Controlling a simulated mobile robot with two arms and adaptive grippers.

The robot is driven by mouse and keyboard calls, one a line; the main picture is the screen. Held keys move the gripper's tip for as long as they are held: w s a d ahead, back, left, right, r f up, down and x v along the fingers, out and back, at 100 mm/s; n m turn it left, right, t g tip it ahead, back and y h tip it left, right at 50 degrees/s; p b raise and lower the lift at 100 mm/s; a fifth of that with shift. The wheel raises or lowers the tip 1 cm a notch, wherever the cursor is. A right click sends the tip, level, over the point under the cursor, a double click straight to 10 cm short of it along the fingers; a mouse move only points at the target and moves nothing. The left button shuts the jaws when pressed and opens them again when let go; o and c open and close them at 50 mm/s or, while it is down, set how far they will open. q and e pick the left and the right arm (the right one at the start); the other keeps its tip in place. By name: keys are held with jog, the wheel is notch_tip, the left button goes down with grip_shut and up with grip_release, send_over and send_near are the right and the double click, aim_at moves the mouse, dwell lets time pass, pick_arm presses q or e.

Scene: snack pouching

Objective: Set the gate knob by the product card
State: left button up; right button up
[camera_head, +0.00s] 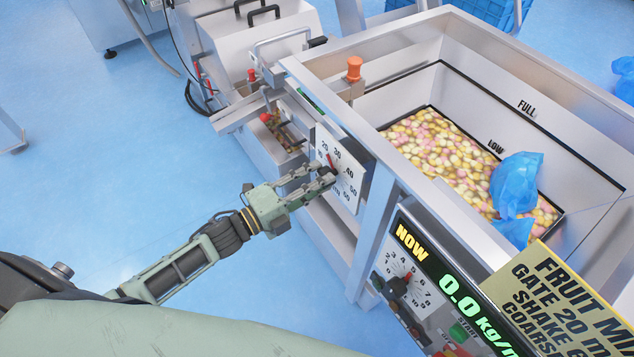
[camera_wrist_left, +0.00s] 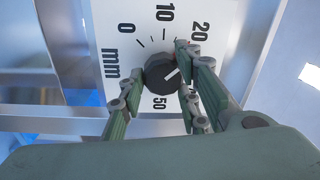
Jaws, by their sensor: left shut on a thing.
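The gate knob (camera_wrist_left: 160,72) is round and black on a white dial plate (camera_head: 342,165) marked in mm on the front of the machine. My left gripper (camera_head: 325,175) is shut on the knob, with fingers on both sides in the wrist view (camera_wrist_left: 157,85). A red pointer shows near the 20 to 30 part of the scale; fingers hide part of it, so the exact reading cannot be told. The yellow product card (camera_head: 560,300) at the lower right reads "FRUIT MI", "GATE 20 m", "SHAKE 6", "COARS", cut off by the picture edge. My right gripper is not in view.
The metal hopper (camera_head: 400,75) holds pink and yellow snacks (camera_head: 440,150) and a blue bag (camera_head: 515,180).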

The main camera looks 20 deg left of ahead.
pick_arm(q)
jog(key=shift+s+f, duration=0.2)
jog(key=shift+f, duration=0.3)
jog(key=o, duration=1.1)
jog(key=shift+w, duration=0.1)
jog(key=shift+c, duration=0.2)
jog(key=v, duration=1.2)
jog(key=shift+r, duration=0.25)
